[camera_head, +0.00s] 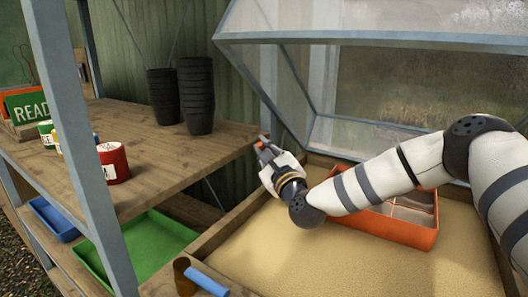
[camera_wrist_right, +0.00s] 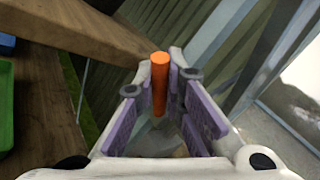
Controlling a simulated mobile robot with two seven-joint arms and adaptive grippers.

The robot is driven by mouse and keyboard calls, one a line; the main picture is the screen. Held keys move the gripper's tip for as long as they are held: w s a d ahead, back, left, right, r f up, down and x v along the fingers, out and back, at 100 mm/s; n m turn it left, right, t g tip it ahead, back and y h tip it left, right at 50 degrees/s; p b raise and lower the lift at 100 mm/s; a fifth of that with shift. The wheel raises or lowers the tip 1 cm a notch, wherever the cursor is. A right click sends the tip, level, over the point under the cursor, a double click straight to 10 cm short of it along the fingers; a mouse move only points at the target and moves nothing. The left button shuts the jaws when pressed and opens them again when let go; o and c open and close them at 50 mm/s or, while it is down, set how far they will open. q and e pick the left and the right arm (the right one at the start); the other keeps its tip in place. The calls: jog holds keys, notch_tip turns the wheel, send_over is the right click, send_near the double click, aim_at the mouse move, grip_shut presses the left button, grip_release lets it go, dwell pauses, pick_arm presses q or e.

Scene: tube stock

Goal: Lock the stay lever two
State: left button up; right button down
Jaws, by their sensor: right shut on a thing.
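My right gripper (camera_head: 268,153) reaches in from the right, over the left edge of the sand bed, near the end of the wooden shelf. In the right wrist view its fingers (camera_wrist_right: 160,97) are shut on an orange lever grip (camera_wrist_right: 160,78), which stands between the purple pads. In the head view only small orange-red bits show at the fingertips. The lever's mount is hidden, and I cannot tell which number it bears. The glazed lid (camera_head: 375,38) stands raised above the bed. My left gripper is out of view.
An orange tray (camera_head: 395,231) sits in the sand bed (camera_head: 290,245) beneath my right arm. The shelf (camera_head: 150,145) holds black pot stacks (camera_head: 196,95) and a red tin (camera_head: 113,165). A grey post (camera_head: 75,130) stands left. A blue roll (camera_head: 207,281) lies in front.

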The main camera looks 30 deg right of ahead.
jog(key=shift+a+f+n+t+b, duration=0.15)
jog(key=shift+f+n+t+b, duration=0.2)
jog(key=shift+f, duration=0.2)
jog(key=shift+s+r+n+t, duration=0.1)
jog(key=shift+r+n+t, duration=0.15)
jog(key=shift+r, duration=0.1)
jog(key=c, duration=1.7)
grip_release()
jog(key=shift+o, duration=0.2)
jog(key=v, duration=0.7)
jog(key=shift+s, duration=0.2)
